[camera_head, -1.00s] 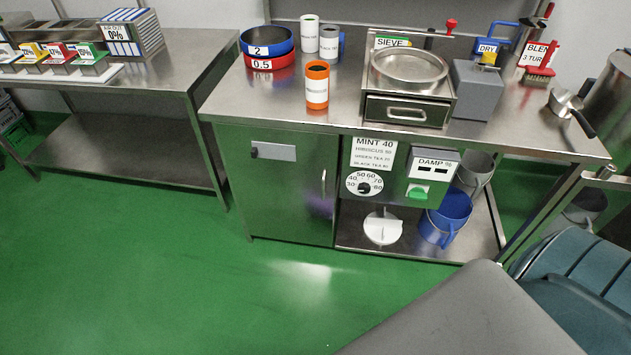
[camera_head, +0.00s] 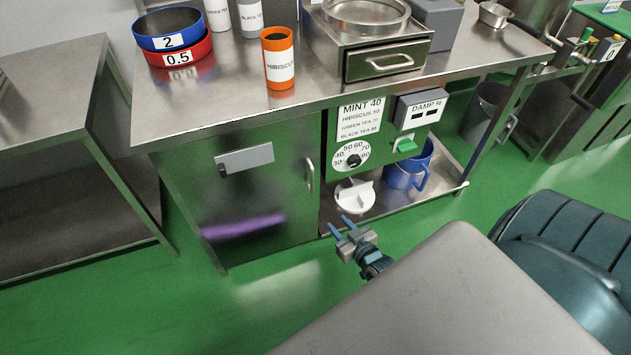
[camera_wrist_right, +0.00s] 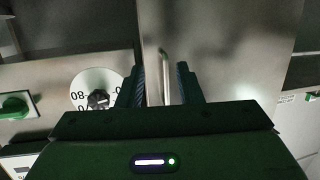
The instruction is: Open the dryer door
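The dryer door (camera_head: 250,195) is the shut steel front of the left part of the counter. Its upright bar handle (camera_head: 310,176) is near the door's right edge. My right gripper (camera_head: 341,225) is open and empty, in front of the counter, below and to the right of the handle in the head view. In the right wrist view the handle (camera_wrist_right: 164,65) appears between the two open fingers (camera_wrist_right: 160,85), ahead of them; no contact shows. My left gripper is not in view.
A dial (camera_head: 351,156) and a damp meter (camera_head: 421,108) are right of the door. A white disc-shaped item (camera_head: 354,197) and blue bucket (camera_head: 405,178) stand on the lower shelf. Green floor (camera_head: 120,310) before the door is clear.

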